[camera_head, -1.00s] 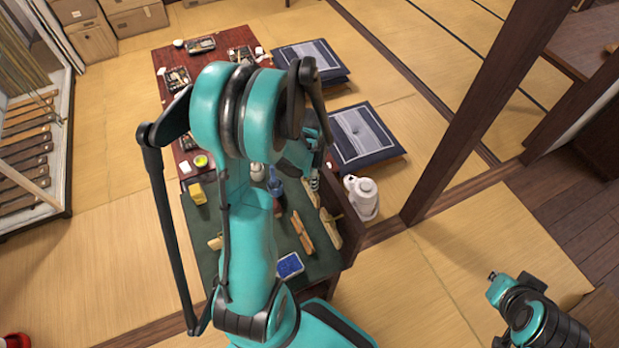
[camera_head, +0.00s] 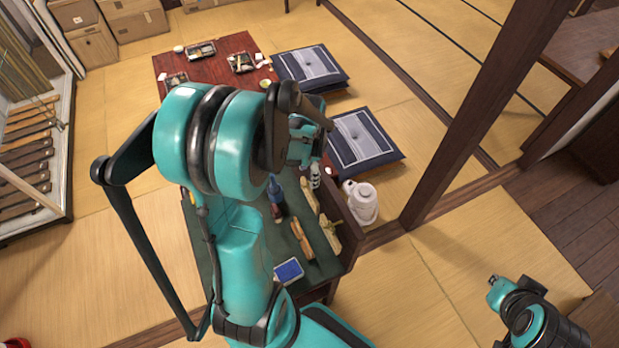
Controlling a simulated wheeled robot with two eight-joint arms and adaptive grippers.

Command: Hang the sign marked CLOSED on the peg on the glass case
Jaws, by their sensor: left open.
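The glass case (camera_head: 62,150) stands at the left edge, with several dark wooden slats inside. I cannot make out the peg. Wooden pieces lie on the dark green table top, among them a long block (camera_head: 302,239) and a piece with a crossbar (camera_head: 329,233). I cannot read CLOSED on any of them. My left gripper (camera_head: 306,150), partly hidden behind its own arm, is open above the table's far right part. It appears to hold nothing. My right arm is at the lower right, away from the table; its gripper (camera_head: 496,286) is too unclear to judge.
The green table (camera_head: 320,268) also bears a blue-topped box (camera_head: 289,271) and a blue bottle (camera_head: 275,190). Cushions (camera_head: 361,140) and a red low table (camera_head: 222,62) lie beyond. A wooden post (camera_head: 478,115) rises at right.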

